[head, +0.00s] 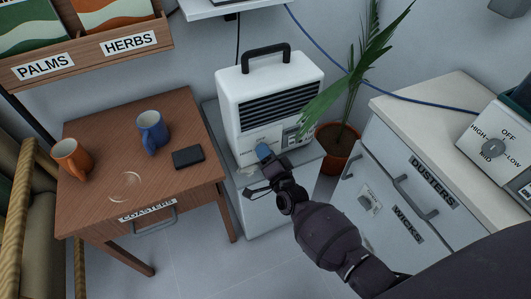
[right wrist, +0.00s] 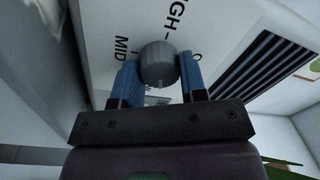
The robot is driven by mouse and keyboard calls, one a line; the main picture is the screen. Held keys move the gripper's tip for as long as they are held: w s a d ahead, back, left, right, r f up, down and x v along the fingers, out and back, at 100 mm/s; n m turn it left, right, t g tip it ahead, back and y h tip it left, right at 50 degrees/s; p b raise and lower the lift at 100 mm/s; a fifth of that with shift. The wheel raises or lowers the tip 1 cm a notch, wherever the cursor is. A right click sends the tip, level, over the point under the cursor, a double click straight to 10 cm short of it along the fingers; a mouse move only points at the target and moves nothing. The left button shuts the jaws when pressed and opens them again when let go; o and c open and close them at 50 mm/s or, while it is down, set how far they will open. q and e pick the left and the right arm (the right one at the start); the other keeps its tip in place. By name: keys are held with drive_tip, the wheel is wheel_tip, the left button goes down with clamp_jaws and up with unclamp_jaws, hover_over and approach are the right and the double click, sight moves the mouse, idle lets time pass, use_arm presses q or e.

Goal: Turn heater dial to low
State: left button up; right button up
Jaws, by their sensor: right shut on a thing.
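The white heater (head: 262,100), with a black handle and dark vent slots, stands on a grey cabinet. Its grey dial (right wrist: 158,64) is round and sits between the blue fingers of my right gripper (right wrist: 159,82) in the right wrist view. The fingers are shut on its sides. The labels MID and HIGH show beside the dial; another label is mostly hidden by a finger. In the head view, my right gripper (head: 264,152) is at the heater's lower front and hides the dial. My left gripper is not in view.
A potted palm (head: 336,150) stands right of the heater, its leaves near the heater front. A wooden table (head: 100,190) with an orange mug (head: 70,157) and a blue mug (head: 152,131) is at left. Another device with a dial (head: 491,147) sits on the right counter (head: 430,105).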

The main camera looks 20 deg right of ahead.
drive_tip(key=shift+m, duration=1.5)
drive_tip(key=o, duration=0.9)
drive_tip(key=shift+o, duration=0.2)
drive_tip(key=shift+s, duration=0.1)
